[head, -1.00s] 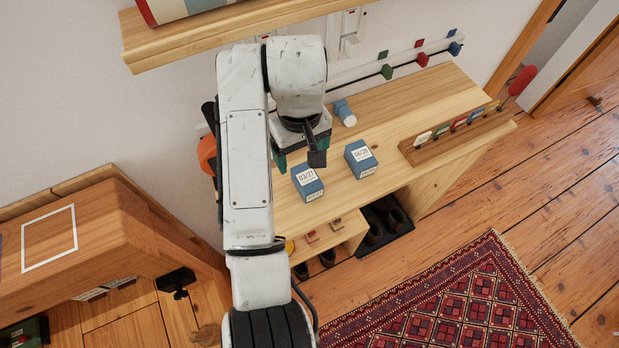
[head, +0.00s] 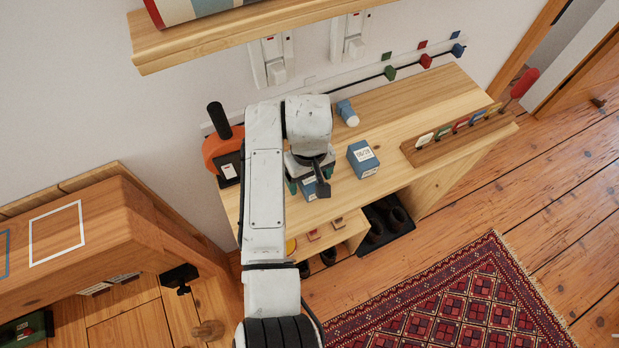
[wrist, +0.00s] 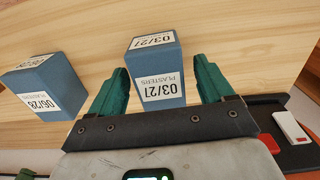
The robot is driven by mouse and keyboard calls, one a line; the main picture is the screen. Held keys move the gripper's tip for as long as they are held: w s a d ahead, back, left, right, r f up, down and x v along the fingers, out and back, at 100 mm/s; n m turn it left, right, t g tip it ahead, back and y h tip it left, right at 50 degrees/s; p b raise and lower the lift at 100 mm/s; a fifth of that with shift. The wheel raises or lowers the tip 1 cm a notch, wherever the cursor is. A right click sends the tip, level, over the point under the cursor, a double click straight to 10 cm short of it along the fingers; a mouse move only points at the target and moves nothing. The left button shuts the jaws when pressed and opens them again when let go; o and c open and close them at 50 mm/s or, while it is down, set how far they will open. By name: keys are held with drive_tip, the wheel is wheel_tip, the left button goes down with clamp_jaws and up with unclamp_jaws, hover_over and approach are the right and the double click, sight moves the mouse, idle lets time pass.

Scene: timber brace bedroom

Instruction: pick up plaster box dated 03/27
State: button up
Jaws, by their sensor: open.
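The plaster box dated 03/27 (wrist: 157,68) is blue with white labels reading 03/27 and PLASTERS. In the wrist view it stands between the two green fingers of my gripper (wrist: 163,85), with a gap on each side. My gripper is open. In the head view my gripper (head: 308,180) is over the box (head: 312,192), which is mostly hidden beneath it. A second blue plaster box, labelled 06/28 (head: 362,158), stands to the right on the same wooden bench; it also shows at the left of the wrist view (wrist: 42,84).
A blue and white bottle (head: 347,112) is behind the boxes on the bench (head: 400,120). An orange and black item (head: 224,155) is left of my arm. A shelf (head: 240,35) overhangs behind.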

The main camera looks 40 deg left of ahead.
drive_tip(key=c, duration=1)
drive_tip(key=shift+c, duration=0.3)
drive_tip(key=shift+r, duration=0.2)
